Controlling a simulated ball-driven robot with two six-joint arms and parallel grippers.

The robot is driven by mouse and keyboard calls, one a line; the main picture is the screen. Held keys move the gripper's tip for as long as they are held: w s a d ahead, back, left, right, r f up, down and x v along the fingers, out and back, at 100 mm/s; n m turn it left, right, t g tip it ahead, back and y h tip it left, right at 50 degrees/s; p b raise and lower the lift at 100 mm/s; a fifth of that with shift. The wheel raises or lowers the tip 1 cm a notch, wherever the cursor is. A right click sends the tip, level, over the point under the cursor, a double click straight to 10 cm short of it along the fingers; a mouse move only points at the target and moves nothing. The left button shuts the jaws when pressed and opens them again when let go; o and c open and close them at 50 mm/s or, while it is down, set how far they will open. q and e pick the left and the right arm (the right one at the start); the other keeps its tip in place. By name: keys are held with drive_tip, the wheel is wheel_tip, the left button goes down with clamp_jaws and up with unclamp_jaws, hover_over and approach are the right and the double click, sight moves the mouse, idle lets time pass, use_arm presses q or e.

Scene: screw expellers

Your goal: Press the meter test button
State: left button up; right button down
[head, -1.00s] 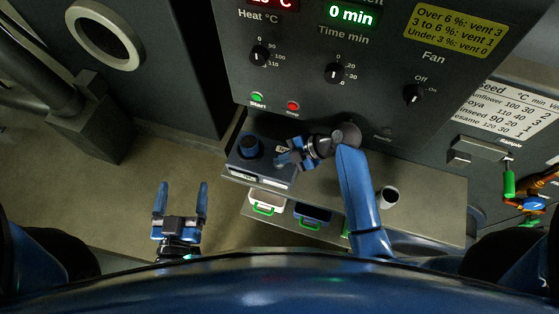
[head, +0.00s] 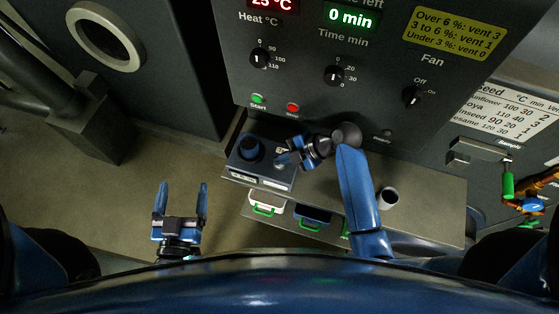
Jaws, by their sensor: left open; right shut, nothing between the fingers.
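The meter (head: 256,180) is a dark blue-grey box on the left end of the metal shelf, with a dark round cup (head: 249,148) on its top and a pale label or display on its front face. My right gripper (head: 279,160) is shut and empty, with its fingertips over the right part of the meter's top. The test button is hidden or too small to make out near those fingertips. I cannot tell whether the fingertips touch the meter. My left gripper (head: 181,190) is open and empty, low over the floor to the left of the shelf.
The control panel (head: 375,70) with knobs, a green and a red button rises behind the shelf. A small cup (head: 388,197) stands on the shelf (head: 430,200) at right. White and blue bins with green handles sit below. A green-handled sample valve (head: 508,185) is at far right.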

drive_tip(key=shift+r, duration=0.35)
drive_tip(key=shift+r+p, duration=1.85)
drive_tip(key=shift+r, duration=0.6)
